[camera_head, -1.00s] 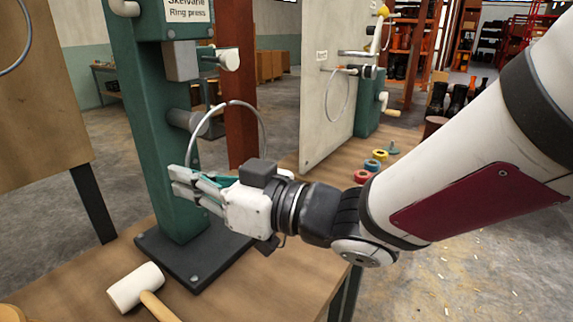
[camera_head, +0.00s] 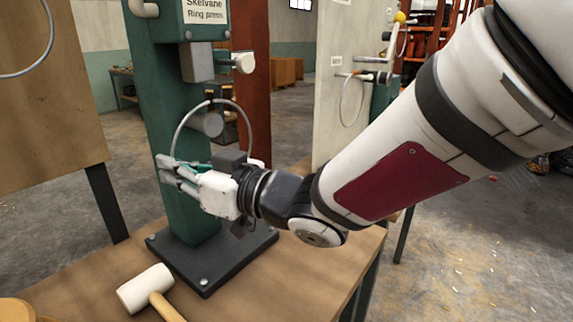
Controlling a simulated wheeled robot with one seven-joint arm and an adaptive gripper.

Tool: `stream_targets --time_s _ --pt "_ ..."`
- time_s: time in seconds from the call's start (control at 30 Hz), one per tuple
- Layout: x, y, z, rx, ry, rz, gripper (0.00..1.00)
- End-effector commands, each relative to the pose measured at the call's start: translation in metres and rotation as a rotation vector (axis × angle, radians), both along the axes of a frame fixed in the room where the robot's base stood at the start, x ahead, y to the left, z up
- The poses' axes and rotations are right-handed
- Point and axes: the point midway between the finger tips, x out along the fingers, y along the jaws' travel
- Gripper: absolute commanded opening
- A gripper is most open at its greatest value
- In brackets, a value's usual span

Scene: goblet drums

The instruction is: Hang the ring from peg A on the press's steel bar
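The green press (camera_head: 168,95) stands on a black base plate on the wooden bench, its label reading "Skelvane Ring press". Its short steel bar (camera_head: 213,124) sticks out from the column at mid height, end face visible. My gripper (camera_head: 166,168) is low in front of the column, its fingers closed on the lower left of a large thin grey ring (camera_head: 240,112). The ring stands upright and arches over the bar, whose end shows inside its outline. I cannot tell for certain whether it encircles the bar. The ring's lower part is hidden behind my gripper.
A grey block with a pale knob (camera_head: 243,63) projects above the bar. A mallet (camera_head: 145,288) lies at the bench front. A wooden board (camera_head: 45,115) with another ring (camera_head: 45,45) is at left. A pale panel (camera_head: 330,110) with a hanging ring (camera_head: 343,108) stands behind my arm.

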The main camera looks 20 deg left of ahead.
Motion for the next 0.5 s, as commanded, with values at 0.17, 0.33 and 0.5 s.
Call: stream_targets --time_s 0.17,0.33,0.5 --pt "0.005 0.012 0.000 0.001 0.000 0.001 0.00" --pt "0.010 0.023 -0.001 0.001 0.000 0.000 0.00" --pt "0.012 0.028 -0.007 0.000 0.000 -0.001 0.00"
